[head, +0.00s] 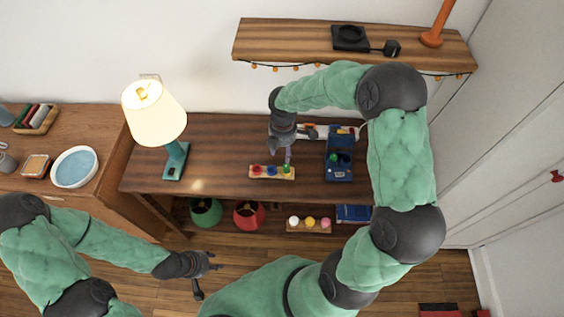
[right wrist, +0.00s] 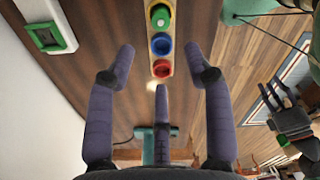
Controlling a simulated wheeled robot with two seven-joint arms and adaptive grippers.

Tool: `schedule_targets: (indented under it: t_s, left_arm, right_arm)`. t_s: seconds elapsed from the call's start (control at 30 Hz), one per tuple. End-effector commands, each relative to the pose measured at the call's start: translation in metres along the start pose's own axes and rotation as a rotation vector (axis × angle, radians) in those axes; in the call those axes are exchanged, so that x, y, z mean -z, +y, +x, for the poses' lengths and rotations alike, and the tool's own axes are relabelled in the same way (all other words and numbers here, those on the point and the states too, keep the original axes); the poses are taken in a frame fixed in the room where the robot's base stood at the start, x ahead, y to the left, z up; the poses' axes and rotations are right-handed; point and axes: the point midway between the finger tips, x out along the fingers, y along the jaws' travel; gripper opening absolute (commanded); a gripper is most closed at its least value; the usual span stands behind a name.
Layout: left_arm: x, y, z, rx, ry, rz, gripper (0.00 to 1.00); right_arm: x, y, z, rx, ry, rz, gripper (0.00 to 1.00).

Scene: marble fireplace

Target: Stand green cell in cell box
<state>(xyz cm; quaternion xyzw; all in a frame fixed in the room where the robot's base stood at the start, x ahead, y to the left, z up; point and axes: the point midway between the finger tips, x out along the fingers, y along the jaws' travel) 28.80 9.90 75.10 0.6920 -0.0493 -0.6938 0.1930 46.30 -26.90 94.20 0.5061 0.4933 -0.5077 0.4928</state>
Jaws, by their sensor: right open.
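The green cell (head: 287,169) stands at the right end of a small pale rack (head: 257,175) that also holds a blue and a red cell. It shows at the top of the right wrist view (right wrist: 160,15), beyond the blue and red cells. My right gripper (head: 287,152) is open and empty above the rack; in its wrist view (right wrist: 160,62) the red cell lies just ahead of the fingers. A blue box (head: 339,174) with dark openings and a green spot, seemingly the cell box, stands right of the rack. My left gripper (head: 207,268) is open and empty in front of the table.
A lamp (head: 176,162) stands on the table's left part. A white device (head: 305,131), partly hidden by my arm, lies at the back. A wall shelf (head: 290,41) hangs above. Baskets (head: 249,214) and a row of balls (head: 310,224) sit below. The table's front left is clear.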

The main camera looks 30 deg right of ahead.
Motion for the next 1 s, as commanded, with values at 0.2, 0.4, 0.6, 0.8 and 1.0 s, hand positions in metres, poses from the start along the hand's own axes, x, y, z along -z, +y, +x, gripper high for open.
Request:
schedule_targets:
  t_s: [0.2, 0.4, 0.6, 0.8, 1.0]
  left_arm:
    - [0.000, -0.003, 0.008, 0.000, -0.002, 0.000, 0.40]
    - [0.000, -0.004, 0.011, 0.000, -0.001, 0.000, 0.40]
    - [0.000, -0.006, 0.016, 0.000, 0.000, 0.000, 0.40]
    - [0.001, -0.009, 0.025, 0.000, 0.000, 0.000, 0.40]
    - [0.001, -0.009, 0.026, 0.000, 0.000, 0.000, 0.40]
  right_arm:
    - [0.000, -0.001, 0.033, 0.002, 0.001, 0.000, 0.52]
    - [-0.001, -0.001, 0.052, 0.000, 0.001, 0.002, 0.52]
    - [-0.005, -0.003, 0.067, 0.003, 0.001, 0.002, 0.52]
    - [-0.009, -0.005, 0.096, 0.003, 0.001, 0.001, 0.52]
    - [-0.009, -0.004, 0.103, -0.001, 0.002, 0.002, 0.52]
